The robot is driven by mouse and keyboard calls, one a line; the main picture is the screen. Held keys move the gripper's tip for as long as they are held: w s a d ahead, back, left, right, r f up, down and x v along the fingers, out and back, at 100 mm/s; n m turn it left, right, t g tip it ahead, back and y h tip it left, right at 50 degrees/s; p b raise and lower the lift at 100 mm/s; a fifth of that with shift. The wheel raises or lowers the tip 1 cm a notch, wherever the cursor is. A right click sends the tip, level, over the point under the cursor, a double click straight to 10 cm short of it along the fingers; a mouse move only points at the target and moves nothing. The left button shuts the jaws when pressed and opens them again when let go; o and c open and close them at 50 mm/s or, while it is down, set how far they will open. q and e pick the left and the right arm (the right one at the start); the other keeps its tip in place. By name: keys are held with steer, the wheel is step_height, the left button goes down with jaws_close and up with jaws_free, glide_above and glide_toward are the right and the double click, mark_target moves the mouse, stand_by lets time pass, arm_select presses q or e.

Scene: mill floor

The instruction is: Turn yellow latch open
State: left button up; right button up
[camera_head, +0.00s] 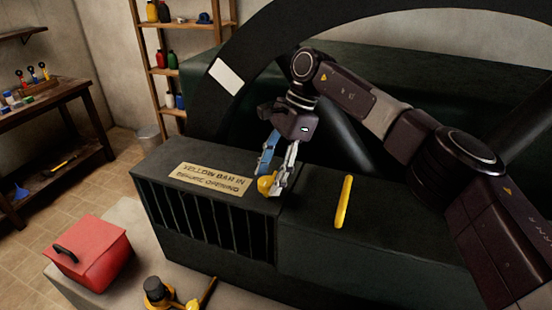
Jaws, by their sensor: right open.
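A rounded yellow piece (265,185), which looks like the latch, is on the top front edge of the dark green machine housing (325,245). My right gripper (271,182) points down at it. Its fingers are apart, with the yellow piece at their tips, partly covered by them. I cannot tell whether they touch it. A yellow bar (344,202) lies on the housing top, to the right of the gripper. A sign (210,178) on the top left reads "YELLOW BAR IN BEFORE OPENING". My left gripper is not in view.
A large dark wheel (209,115) rises behind the housing. A red box (90,254) with a black handle sits on a pale ledge at the lower left, with a yellow-and-black object (156,291) near it. A workbench (75,91) and shelves (163,71) stand farther back.

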steer(key=v, duration=1.1)
steer(key=shift+d+r, duration=0.15)
